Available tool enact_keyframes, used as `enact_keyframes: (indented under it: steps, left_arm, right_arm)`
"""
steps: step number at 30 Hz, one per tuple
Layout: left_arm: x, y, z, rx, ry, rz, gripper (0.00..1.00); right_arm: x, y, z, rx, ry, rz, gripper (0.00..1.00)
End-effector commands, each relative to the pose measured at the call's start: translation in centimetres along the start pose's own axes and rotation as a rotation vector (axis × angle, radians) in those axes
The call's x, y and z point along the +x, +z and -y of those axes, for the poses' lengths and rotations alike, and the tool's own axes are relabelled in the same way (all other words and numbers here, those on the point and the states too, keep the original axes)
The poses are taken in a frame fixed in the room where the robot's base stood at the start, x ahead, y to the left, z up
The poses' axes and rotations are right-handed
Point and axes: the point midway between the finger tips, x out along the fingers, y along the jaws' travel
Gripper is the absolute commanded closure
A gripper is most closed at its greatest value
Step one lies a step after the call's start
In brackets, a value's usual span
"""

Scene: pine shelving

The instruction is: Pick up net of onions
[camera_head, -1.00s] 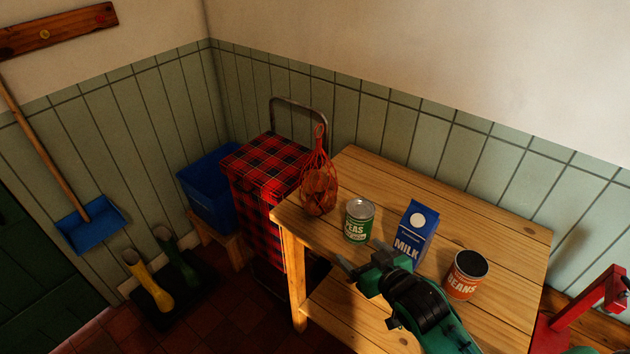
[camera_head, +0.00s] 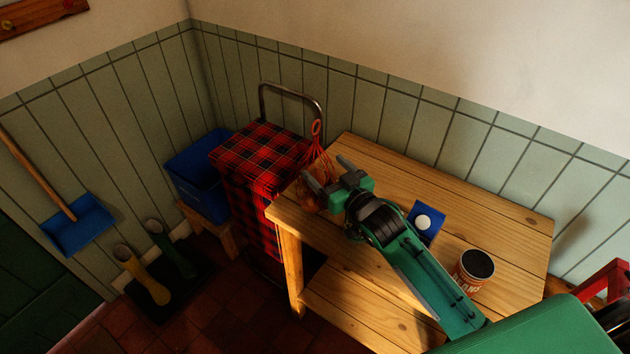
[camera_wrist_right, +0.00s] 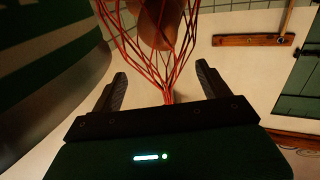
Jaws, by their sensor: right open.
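The net of onions (camera_head: 311,194) stands on the left corner of the wooden table (camera_head: 500,222), with its red mesh neck and loop upright. My right gripper (camera_head: 327,171) is open at the net and partly covers it in the head view. In the right wrist view, the red strands of the net (camera_wrist_right: 168,72) gather between the spread fingers of the right gripper (camera_wrist_right: 162,84), with an onion showing near the top edge. Contact with the fingers cannot be told. My left gripper is not in view.
The peas tin is hidden behind my arm. A tartan trolley (camera_head: 258,152) and blue crate (camera_head: 196,180) stand left of the table.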

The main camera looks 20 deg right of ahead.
Motion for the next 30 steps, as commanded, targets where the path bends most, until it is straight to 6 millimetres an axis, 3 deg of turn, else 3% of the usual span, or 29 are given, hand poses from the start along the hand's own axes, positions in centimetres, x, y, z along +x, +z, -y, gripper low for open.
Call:
enact_keyframes:
  steps: [9,15,23,30]
  left_arm:
    - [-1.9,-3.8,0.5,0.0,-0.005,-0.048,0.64]
    - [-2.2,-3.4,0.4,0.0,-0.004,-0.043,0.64]
    - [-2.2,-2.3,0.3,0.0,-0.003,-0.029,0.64]
    - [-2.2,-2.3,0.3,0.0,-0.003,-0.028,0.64]
  right_arm:
    - [3.3,0.1,0.1,0.001,-0.001,0.0,0.21]
    - [5.1,0.4,0.1,0.0,-0.001,0.001,0.21]
    - [5.3,0.5,0.1,0.0,-0.001,0.0,0.21]
    - [5.2,0.5,0.1,0.0,-0.001,0.001,0.68]
